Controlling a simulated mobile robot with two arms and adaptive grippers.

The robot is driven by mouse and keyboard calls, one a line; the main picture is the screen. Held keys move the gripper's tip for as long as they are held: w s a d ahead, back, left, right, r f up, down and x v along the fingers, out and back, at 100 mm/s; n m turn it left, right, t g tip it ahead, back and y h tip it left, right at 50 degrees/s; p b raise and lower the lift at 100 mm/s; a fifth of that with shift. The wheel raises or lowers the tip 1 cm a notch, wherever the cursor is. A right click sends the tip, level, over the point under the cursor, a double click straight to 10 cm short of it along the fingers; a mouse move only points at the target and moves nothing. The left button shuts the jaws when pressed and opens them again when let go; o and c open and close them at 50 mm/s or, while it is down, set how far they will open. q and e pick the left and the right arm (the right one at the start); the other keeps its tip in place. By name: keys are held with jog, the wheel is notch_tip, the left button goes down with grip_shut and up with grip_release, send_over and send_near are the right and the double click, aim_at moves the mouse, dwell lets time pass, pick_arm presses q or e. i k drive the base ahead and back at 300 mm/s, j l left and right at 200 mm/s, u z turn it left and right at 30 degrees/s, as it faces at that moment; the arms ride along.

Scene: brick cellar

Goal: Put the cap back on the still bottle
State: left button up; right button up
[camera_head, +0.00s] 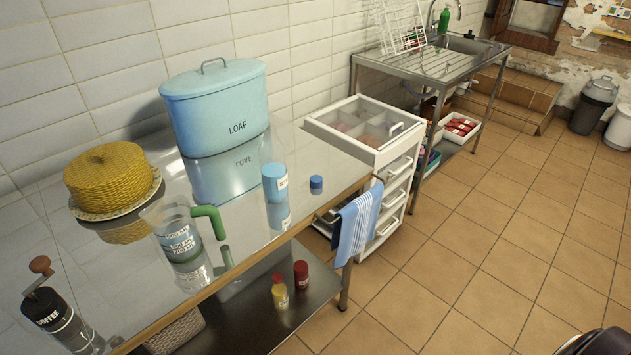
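Neither gripper shows in the head view.
On the steel table (235,262) stand a blue LOAF bin (218,105), a jug with a green handle (178,235), a yellow woven dome (108,178) on a plate and a coffee grinder (58,318). A striped towel (357,222) hangs at the right end.

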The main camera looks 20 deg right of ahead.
aim_at(271, 151)
jog(key=i+l, duration=0.2)
jog(key=l, duration=0.15)
jog(key=i+l, duration=0.4)
jog(key=l, duration=0.25)
